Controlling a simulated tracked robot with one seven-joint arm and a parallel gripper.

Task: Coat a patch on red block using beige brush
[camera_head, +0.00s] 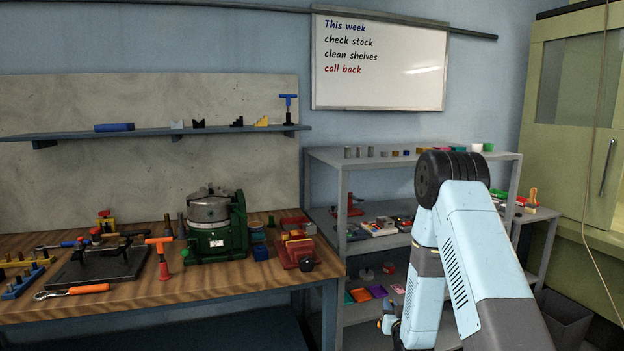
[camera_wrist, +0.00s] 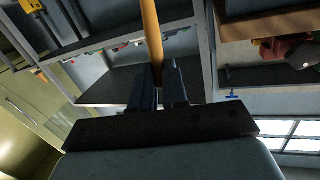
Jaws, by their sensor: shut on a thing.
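My gripper (camera_wrist: 157,75) is shut on a beige, stick-like handle (camera_wrist: 151,28), which I take to be the beige brush. The handle runs up between the two dark fingers and out of the top of the wrist view. Its bristles are not visible. In the head view the arm hangs down in front of the grey shelf unit, and the gripper end is mostly hidden low behind it. I cannot pick out the red block for sure. Small red items show on the shelves, one of them (camera_head: 388,268) on a lower shelf, too small to identify.
The grey shelf unit (camera_head: 326,155) holds many small items. To its left, the wooden bench (camera_head: 205,286) carries a green machine (camera_head: 225,226), a red vise (camera_head: 297,250) and tools. A green cabinet (camera_head: 567,135) and a dark bin (camera_head: 566,318) stand at the right.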

